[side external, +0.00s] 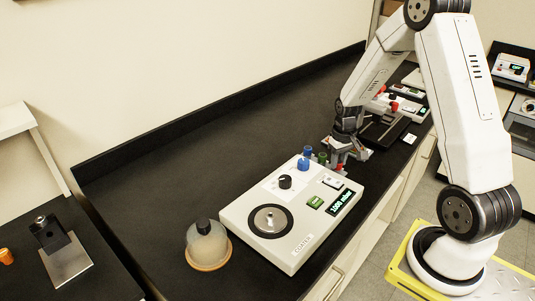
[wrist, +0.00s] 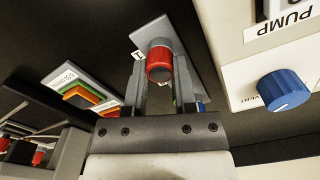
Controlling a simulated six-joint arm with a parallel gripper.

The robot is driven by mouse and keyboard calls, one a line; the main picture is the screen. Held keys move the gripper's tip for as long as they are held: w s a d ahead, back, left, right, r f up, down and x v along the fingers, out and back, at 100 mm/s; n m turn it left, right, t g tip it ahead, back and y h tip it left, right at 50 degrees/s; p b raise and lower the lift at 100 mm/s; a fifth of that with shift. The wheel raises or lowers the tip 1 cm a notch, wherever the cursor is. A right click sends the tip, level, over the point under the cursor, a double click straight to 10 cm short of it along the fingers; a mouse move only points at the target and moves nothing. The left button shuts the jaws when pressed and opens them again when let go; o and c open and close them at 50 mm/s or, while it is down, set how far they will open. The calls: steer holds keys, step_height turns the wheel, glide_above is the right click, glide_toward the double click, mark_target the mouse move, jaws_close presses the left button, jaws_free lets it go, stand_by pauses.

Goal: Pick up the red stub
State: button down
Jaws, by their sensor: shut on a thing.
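The red stub (wrist: 159,66) is a short red cylinder with a grey top end, seen in the wrist view between my two fingers. My gripper (wrist: 160,78) is shut on it. In the side view my gripper (side external: 343,158) points down just beyond the right end of the coater, with a bit of red (side external: 340,169) at its fingertips. A grey plate with a white label (wrist: 172,38) lies behind the stub in the wrist view. I cannot tell whether the stub touches it. Green and blue pieces beside the stub are mostly hidden by my finger.
The white coater (side external: 258,190) with its blue vent knob (wrist: 285,90) stands close to my gripper. A glass dome (side external: 208,246) stands at its left. Another instrument with red knobs (side external: 394,106) is behind my gripper. The black bench is clear toward the back wall.

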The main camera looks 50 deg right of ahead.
mark_target(339, 162)
steer(key=shift+r, duration=0.15)
steer(key=shift+r, duration=1.4)
steer(key=s+a+r, duration=0.6)
steer(key=s+r, duration=0.4)
steer(key=s, duration=0.2)
steer(key=shift+s, duration=0.3)
steer(key=shift+a, duration=0.1)
